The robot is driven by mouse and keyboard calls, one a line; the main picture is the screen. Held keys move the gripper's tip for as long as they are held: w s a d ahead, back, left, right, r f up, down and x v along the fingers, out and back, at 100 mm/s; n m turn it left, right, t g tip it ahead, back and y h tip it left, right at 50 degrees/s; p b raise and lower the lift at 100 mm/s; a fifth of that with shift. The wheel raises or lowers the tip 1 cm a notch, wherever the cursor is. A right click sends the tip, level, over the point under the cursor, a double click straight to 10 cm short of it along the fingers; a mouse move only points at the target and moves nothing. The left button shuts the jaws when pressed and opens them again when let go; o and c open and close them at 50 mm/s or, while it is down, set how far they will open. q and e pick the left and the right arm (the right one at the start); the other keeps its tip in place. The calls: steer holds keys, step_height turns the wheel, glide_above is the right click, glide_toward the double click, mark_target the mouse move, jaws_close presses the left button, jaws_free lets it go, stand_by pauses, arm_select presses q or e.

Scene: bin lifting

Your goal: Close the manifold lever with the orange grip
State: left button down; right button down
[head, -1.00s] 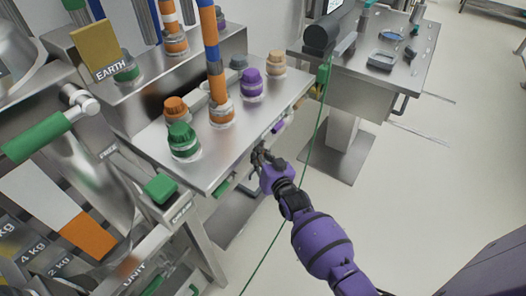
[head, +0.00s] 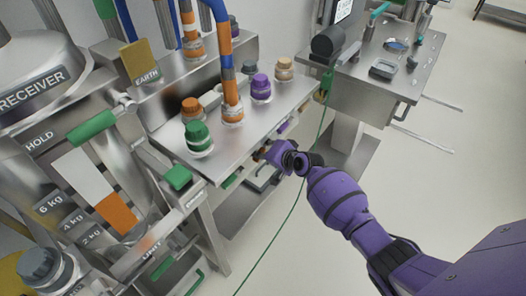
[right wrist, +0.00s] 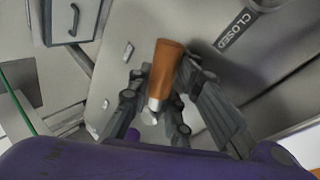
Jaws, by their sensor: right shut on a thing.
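The manifold lever's orange grip (right wrist: 166,66) stands between the fingers of my right gripper (right wrist: 158,100) in the right wrist view. The gripper is shut on it, low near its metal end. A CLOSED label (right wrist: 236,29) is on the steel panel to the right of the grip. In the head view my right gripper (head: 262,155) is at the front edge of the steel manifold (head: 235,145); its fingertips are hard to make out there. My left gripper is out of view.
Green, orange, purple and tan caps (head: 261,88) stand on the manifold top. A thin green cable (head: 300,190) hangs beside my right arm. A steel table (head: 385,80) stands at the back right. Open floor (head: 460,160) lies to the right.

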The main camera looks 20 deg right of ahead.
steer(key=shift+s+a+r+m+g+y, duration=0.15)
steer(key=shift+r+m+g+y, duration=0.25)
steer(key=shift+m+g+y, duration=0.3)
steer(key=shift+r+m+y, duration=0.2)
steer(key=shift+m+y, duration=0.1)
steer(key=shift+m, duration=0.1)
steer(key=shift+g, duration=0.3)
steer(key=shift+r, duration=0.1)
steer(key=c, duration=1.9)
jaws_free()
steer(key=shift+o, duration=0.2)
steer(key=shift+r, duration=0.1)
